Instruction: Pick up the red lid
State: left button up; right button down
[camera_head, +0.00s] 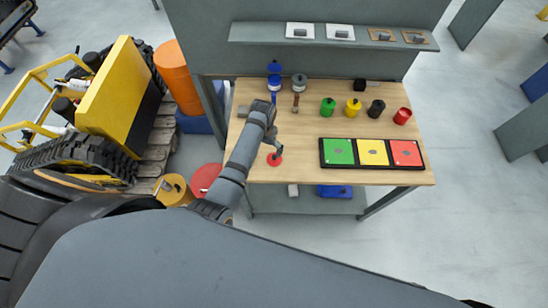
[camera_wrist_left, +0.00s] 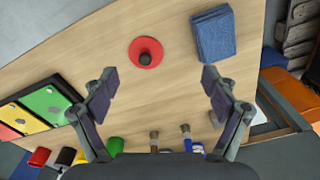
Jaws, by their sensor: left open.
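The red lid (camera_head: 274,160) lies flat on the wooden table, left of the coloured panel. It is a round red disc with a dark knob, and it also shows in the left wrist view (camera_wrist_left: 145,52). My left gripper (camera_head: 278,151) is above the table close to the lid. In the left wrist view its two fingers (camera_wrist_left: 156,88) are spread wide with nothing between them, and the lid lies beyond the fingertips, not between them. My right gripper is not in view.
A tray (camera_head: 372,140) with green, yellow and red panels lies right of the lid. Green (camera_head: 328,106), yellow (camera_head: 352,107), black (camera_head: 376,108) and red (camera_head: 402,116) containers stand behind it. A folded blue cloth (camera_wrist_left: 213,36) lies near the lid. Bare wood surrounds the lid.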

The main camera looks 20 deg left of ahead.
pick_arm(q)
jog(key=shift+m+g, duration=0.3)
jog(key=w+d, duration=0.2)
jog(key=d, duration=0.1)
jog(key=shift+w+r, duration=0.35)
jog(key=b, duration=0.3)
send_over(274, 157)
jog(key=f, duration=0.4)
jog(key=shift+w+d+f, duration=0.1)
jog(key=shift+w+f, duration=0.15)
jog(key=shift+f, duration=0.05)
jog(key=shift+w+d+f, duration=0.1)
jog(key=shift+f, duration=0.1)
jog(key=f+b, duration=0.2)
jog(key=b, duration=0.1)
jog(key=f+b, duration=0.3)
jog(key=shift+s+a+f+b, duration=0.1)
jog(key=shift+s+a+b, duration=0.1)
jog(key=shift+b, duration=0.1)
jog(key=shift+r, duration=0.2)
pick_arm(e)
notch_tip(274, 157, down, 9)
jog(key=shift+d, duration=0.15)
pick_arm(q)
jog(key=shift+c, duration=0.4)
jog(key=shift+s, duration=0.1)
grip_shut()
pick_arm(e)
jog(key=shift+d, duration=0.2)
